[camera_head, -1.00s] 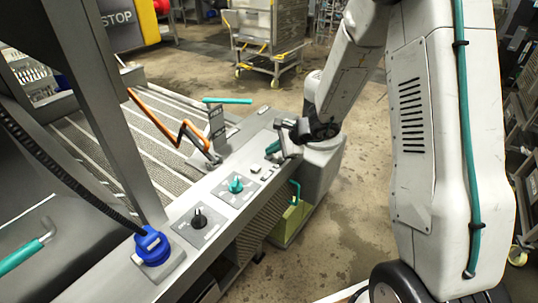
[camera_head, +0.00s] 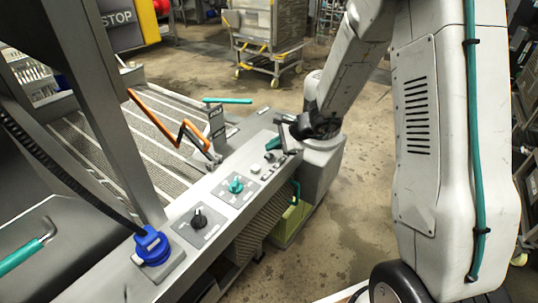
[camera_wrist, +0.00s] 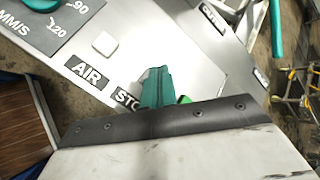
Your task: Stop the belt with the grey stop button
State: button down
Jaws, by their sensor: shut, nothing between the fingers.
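The control panel (camera_head: 215,205) runs along the belt frame, with several small pale buttons near its far end. My gripper (camera_head: 274,145) is over that end; its teal fingers look shut and empty. In the wrist view the shut teal fingers (camera_wrist: 155,88) point down at the panel beside a partly covered label reading "STO" (camera_wrist: 127,100). A pale square button (camera_wrist: 104,43) sits by the "AIR" label (camera_wrist: 88,73). The stop button itself is not clearly seen in the wrist view; the fingers may hide it. I cannot tell whether they touch the panel.
A teal knob (camera_head: 236,185), a black knob (camera_head: 199,218) and a blue plug (camera_head: 152,246) stand along the panel nearer me. An orange bent bar (camera_head: 170,130) rises beside the slatted belt (camera_head: 95,150). A wheeled cart (camera_head: 272,40) stands on the floor behind.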

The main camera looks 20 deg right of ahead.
aim_at(272, 155)
jog(key=shift+r, duration=2.5)
jog(key=shift+s+a, duration=0.1)
jog(key=shift+a, duration=0.05)
jog(key=s+a+r+n+g, duration=0.25)
jog(key=s+r+n, duration=0.2)
jog(key=s, duration=0.55)
jog(key=s+a+r+n+g, duration=0.1)
jog(key=s+r+n+g, duration=0.25)
jog(key=s+n, duration=0.4)
jog(key=s+d+r+n+h, duration=0.1)
jog(key=s+d+r+h, duration=0.1)
jog(key=s, duration=0.4)
jog(key=s+d+r+n+h, duration=0.2)
jog(key=s+r, duration=0.2)
jog(key=s, duration=0.3)
jog(key=s+d+r+n+t+h, duration=0.1)
jog(key=s+d+r+n+h, duration=0.1)
jog(key=s, duration=0.4)
jog(key=shift+s+r+h, duration=0.35)
jog(key=shift+r+h, duration=0.05)
jog(key=shift+r, duration=0.1)
